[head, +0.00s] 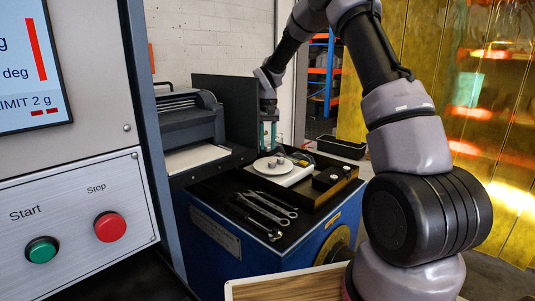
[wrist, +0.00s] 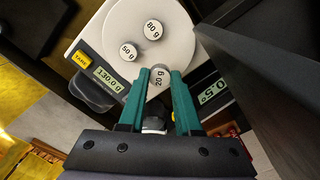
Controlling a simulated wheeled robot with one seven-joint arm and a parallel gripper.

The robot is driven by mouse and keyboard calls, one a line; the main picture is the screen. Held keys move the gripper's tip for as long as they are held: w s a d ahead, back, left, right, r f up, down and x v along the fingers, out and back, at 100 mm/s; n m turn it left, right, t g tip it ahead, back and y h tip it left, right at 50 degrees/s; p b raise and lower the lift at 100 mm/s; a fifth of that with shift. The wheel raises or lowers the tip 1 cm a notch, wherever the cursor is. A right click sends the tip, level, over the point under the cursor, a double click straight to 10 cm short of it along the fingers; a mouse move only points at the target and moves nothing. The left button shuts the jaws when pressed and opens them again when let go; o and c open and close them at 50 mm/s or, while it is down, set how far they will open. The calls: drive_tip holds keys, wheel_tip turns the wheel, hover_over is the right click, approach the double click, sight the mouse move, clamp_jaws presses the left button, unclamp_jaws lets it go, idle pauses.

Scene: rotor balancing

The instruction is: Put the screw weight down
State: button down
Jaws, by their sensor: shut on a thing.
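My gripper (wrist: 160,80) has green fingers shut on the small grey screw weight marked 20 g (wrist: 159,75). It holds the weight over the near rim of the scale's round white pan (wrist: 120,15). Weights marked 80 g (wrist: 153,29) and 50 g (wrist: 128,50) stand on the pan. The scale display (wrist: 108,80) reads 130.0 g. In the head view my gripper (head: 269,136) points down at the back of the scale pan (head: 262,167). I cannot tell there whether the 20 g weight touches the pan.
A black block with silver pieces (head: 331,178) sits right of the scale. Wrenches (head: 268,207) lie in front on the dark bench top. A printer-like machine (head: 190,120) stands left, beside a dark upright panel (head: 228,105). A second display (wrist: 212,90) shows beside the scale.

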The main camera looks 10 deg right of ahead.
sight(268, 146)
drive_tip(key=shift+f, duration=2.1)
drive_tip(key=shift+f, duration=0.1)
drive_tip(key=c, duration=0.9)
unclamp_jaws()
wheel_tip(268, 146, up, 12)
drive_tip(key=shift+f, duration=0.2)
drive_tip(key=shift+r, duration=0.35)
